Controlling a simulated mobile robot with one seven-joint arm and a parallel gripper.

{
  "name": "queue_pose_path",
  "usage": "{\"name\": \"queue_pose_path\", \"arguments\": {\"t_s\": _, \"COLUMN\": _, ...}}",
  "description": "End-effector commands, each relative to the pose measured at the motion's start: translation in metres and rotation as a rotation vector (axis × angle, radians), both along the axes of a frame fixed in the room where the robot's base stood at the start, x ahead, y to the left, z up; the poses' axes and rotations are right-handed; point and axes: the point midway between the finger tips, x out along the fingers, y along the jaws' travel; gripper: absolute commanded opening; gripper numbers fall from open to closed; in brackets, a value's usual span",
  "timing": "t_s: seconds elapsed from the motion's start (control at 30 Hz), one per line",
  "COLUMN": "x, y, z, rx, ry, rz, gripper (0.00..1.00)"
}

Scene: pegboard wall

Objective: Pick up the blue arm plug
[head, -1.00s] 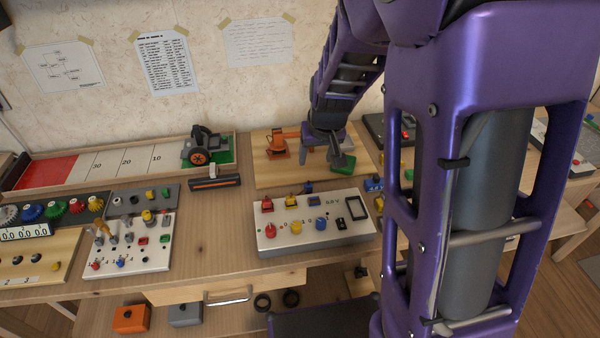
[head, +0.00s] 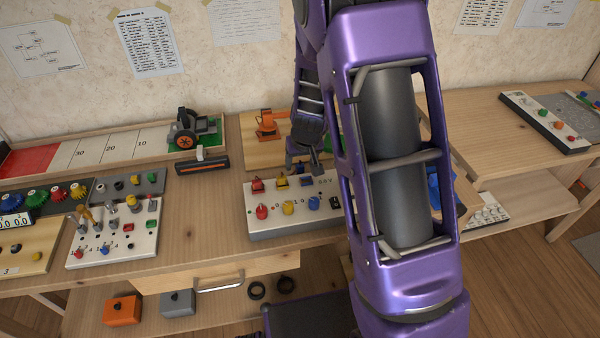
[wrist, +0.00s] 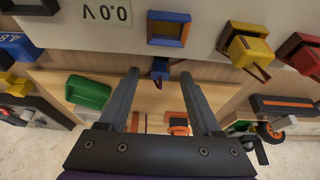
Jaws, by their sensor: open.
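The small blue arm plug (wrist: 160,67) shows in the wrist view just behind the white panel. It lies between the tips of my gripper (wrist: 160,75) in the picture, with a dark lead beside it. My gripper's two fingers are open and nothing is held. I cannot tell how far the tips are above the plug. In the head view my gripper (head: 304,164) hangs over the back edge of the white panel (head: 270,222), and it hides the plug there. A dark blue socket frame (wrist: 169,28) with an orange inside sits on the panel near the plug.
Yellow (wrist: 246,46) and red (wrist: 303,52) plugs sit on the panel beside the blue socket. A green block (wrist: 88,92) and a small orange robot arm model (head: 267,123) stand on the wooden board behind. A wheeled car (head: 190,133) is further left.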

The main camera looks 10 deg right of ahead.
Motion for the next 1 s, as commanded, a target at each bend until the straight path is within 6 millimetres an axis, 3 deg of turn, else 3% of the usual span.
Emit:
{"name": "queue_pose_path", "arguments": {"t_s": 0.3, "x": 0.0026, "y": 0.0001, "z": -0.0048, "rx": 0.0, "ry": -0.001, "rz": 0.0, "gripper": 0.63}}
{"name": "queue_pose_path", "arguments": {"t_s": 0.67, "x": 0.0024, "y": 0.0002, "z": -0.0047, "rx": 0.0, "ry": -0.001, "rz": 0.0, "gripper": 0.0}}
{"name": "queue_pose_path", "arguments": {"t_s": 1.0, "x": 0.0025, "y": 0.0003, "z": -0.0032, "rx": 0.0, "ry": -0.001, "rz": 0.0, "gripper": 0.0}}
